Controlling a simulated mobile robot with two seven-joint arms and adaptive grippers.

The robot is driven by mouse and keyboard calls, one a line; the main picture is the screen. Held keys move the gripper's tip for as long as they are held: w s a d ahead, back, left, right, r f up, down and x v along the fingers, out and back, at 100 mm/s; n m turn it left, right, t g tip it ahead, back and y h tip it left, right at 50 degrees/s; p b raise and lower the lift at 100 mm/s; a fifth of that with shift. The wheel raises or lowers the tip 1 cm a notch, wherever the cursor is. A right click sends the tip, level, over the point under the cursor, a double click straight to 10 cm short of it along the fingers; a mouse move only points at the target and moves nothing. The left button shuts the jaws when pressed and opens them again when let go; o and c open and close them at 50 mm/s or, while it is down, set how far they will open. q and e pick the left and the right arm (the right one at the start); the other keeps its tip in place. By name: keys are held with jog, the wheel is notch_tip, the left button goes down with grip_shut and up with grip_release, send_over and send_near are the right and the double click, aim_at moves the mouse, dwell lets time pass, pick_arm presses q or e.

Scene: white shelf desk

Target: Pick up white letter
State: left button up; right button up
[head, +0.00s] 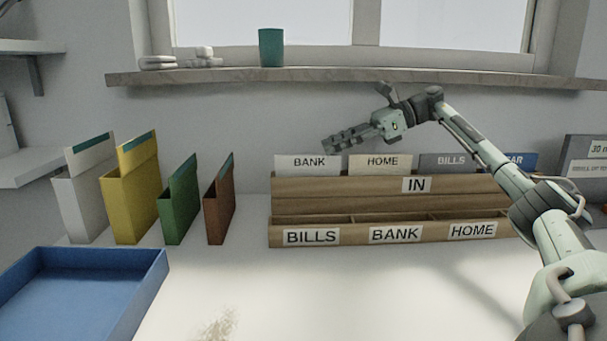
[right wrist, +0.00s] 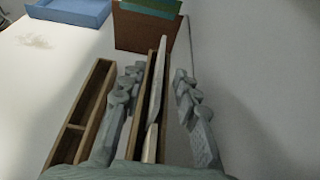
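The white letter (head: 300,161), labelled BANK, stands upright in the rear row of the wooden IN rack (head: 320,187), at its left end. My right gripper (head: 332,142) is above the rack, over the gap between the white letter and the cream HOME letter (head: 380,161). In the right wrist view my right gripper (right wrist: 158,73) is open, its fingers apart on either side of the rack's letter row. A pale letter edge (right wrist: 162,60) shows between them, not visibly touched. My left gripper is not in view.
A grey BILLS letter (head: 445,162) and a blue letter (head: 518,160) stand farther right in the rack. White, yellow (head: 122,208), green (head: 176,210) and brown (head: 216,215) file holders stand left of it. A blue tray (head: 158,275) is front left.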

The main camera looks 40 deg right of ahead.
aim_at(308, 175)
jog(key=x, duration=0.5)
jog(key=shift+w+a+p, duration=0.2)
jog(key=shift+w+p, duration=0.05)
jog(key=shift+p, duration=0.1)
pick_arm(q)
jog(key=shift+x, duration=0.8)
pick_arm(e)
grip_shut()
